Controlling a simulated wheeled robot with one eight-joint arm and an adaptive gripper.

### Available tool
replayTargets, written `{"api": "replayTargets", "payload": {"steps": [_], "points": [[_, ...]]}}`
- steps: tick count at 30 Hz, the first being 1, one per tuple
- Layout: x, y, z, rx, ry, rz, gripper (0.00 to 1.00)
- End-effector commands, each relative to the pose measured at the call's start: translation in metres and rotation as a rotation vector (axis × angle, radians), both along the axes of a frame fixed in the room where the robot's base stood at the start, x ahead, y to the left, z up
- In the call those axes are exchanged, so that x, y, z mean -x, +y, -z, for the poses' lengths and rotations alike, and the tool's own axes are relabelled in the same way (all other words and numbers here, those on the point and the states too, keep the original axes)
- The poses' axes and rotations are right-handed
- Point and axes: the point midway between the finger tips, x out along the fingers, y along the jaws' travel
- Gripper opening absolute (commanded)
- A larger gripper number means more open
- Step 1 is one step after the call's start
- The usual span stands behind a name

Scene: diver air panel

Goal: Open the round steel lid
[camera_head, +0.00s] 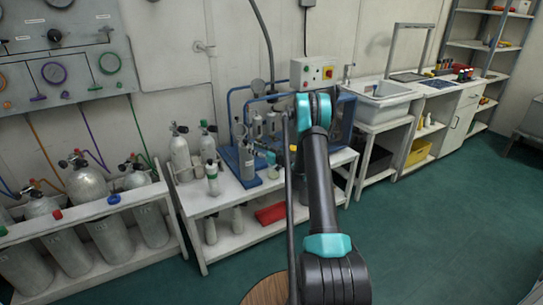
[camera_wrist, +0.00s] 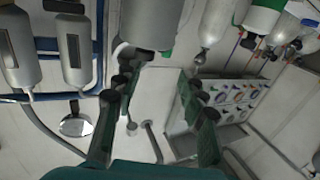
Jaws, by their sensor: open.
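A small round shiny steel disc (camera_wrist: 75,127) shows in the wrist view, left of my gripper and beside a dark hose; it looks like the lid, but I cannot be sure. A grey steel cylinder (camera_wrist: 151,24) is in front of the fingers, at the top of the wrist view. In the head view my arm hides most of the gripper and part of the unit.
The blue-framed unit (camera_head: 238,160) stands on a white bench (camera_head: 228,196) with small bottles. Gas cylinders (camera_head: 87,185) stand in a rack at left. A control box (camera_head: 313,74) is on the wall, a sink (camera_head: 383,92) at right. The green floor (camera_head: 440,220) at right is clear.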

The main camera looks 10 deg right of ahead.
Motion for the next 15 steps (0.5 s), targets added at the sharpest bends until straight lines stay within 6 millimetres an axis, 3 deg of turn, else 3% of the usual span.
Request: {"api": "replayTargets", "payload": {"steps": [3, 15], "points": [[0.018, -0.018, -0.002, 0.001, 0.002, 0.005, 0.41], [0.067, -0.058, -0.002, 0.001, 0.004, 0.002, 0.41]]}}
